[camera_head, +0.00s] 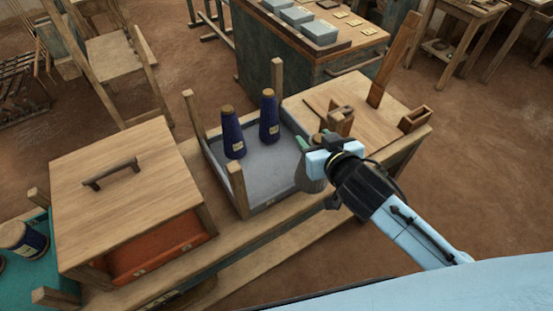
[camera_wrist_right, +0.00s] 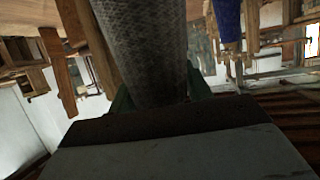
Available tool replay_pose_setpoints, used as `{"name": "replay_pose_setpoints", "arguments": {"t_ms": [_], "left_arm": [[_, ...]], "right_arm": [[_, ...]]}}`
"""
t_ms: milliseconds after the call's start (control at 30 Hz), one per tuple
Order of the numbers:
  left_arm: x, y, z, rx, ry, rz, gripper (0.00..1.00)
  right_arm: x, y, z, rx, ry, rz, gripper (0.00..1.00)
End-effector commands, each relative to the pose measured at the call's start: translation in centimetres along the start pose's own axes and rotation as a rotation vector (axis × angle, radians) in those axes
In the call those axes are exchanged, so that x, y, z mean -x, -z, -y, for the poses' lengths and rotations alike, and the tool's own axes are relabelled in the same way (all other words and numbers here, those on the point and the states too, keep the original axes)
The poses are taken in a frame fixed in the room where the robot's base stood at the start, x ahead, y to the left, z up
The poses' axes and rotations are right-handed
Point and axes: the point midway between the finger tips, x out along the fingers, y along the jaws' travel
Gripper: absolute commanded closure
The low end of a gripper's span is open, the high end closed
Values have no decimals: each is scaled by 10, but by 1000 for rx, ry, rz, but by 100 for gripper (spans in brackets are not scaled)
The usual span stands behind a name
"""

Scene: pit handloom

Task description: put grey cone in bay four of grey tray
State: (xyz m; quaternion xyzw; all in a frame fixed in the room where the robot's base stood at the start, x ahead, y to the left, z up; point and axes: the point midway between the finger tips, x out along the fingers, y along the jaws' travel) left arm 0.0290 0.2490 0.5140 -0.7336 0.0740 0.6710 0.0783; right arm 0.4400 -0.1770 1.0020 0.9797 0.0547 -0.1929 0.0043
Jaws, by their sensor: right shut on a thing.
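The grey tray (camera_head: 265,172) lies in the middle of the bench, with wooden posts at its corners. Two dark blue cones (camera_head: 234,136) stand upright in its back part. My right gripper (camera_head: 314,158) is at the tray's right front corner, shut on the grey cone (camera_head: 309,177). The grey cone also fills the upper middle of the right wrist view (camera_wrist_right: 145,50), between the fingers. My gripper hides much of it in the head view. I cannot tell whether its base touches the tray. My left gripper is not in view.
A wooden lid (camera_head: 125,190) with a handle covers an orange-red tray (camera_head: 150,253) on the left. A teal tray (camera_head: 35,275) with blue cones stands at far left. A wooden board (camera_head: 372,125) with upright pieces adjoins the grey tray on the right.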

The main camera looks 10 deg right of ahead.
Motion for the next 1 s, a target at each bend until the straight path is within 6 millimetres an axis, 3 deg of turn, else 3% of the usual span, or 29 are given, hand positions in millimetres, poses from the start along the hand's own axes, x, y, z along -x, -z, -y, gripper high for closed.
{"name": "replay_pose_setpoints", "arguments": {"t_ms": [33,200,467,567,800,1000], "left_arm": [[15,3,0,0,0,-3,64],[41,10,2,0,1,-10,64],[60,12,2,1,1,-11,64],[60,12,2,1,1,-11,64],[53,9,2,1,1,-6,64],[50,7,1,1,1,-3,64]], "right_arm": [[-11,20,7,20,36,-8,93],[-48,53,23,68,147,-4,93],[-80,83,23,102,212,3,93],[-87,76,21,103,216,7,93],[-104,34,22,103,218,8,93],[-111,16,21,103,217,7,93]]}}
